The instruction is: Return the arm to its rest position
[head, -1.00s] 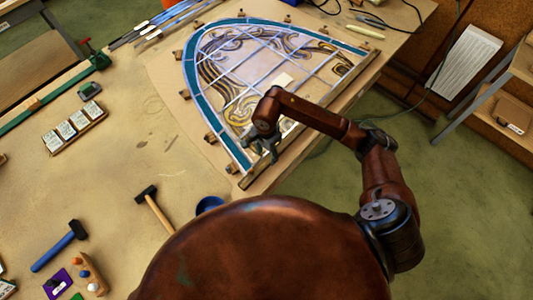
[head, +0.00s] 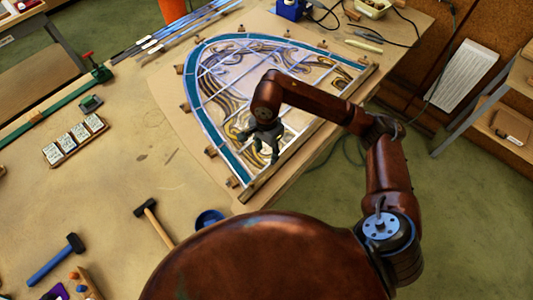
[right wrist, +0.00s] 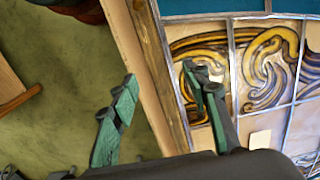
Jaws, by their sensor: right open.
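The leaded panel (head: 211,136) lies flat on the worktable, with a teal border, pale lead lines and amber-brown swirls. My right gripper (head: 268,150) is over the panel's near right part, close to the wooden edge strip. It is open with nothing between its fingers. In the right wrist view my right gripper (right wrist: 160,80) has its green-grey fingers spread, one over the floor side and one over the panel. A small cream piece (right wrist: 260,139) shows on the panel there. My left gripper is out of view.
A hammer (head: 152,217), a blue-handled hammer (head: 58,258), a blue bowl (head: 209,218) and a tray of small blocks (head: 75,140) lie left of and below the panel. Wooden blocks surround the panel. Open floor (head: 440,190) lies right of the table.

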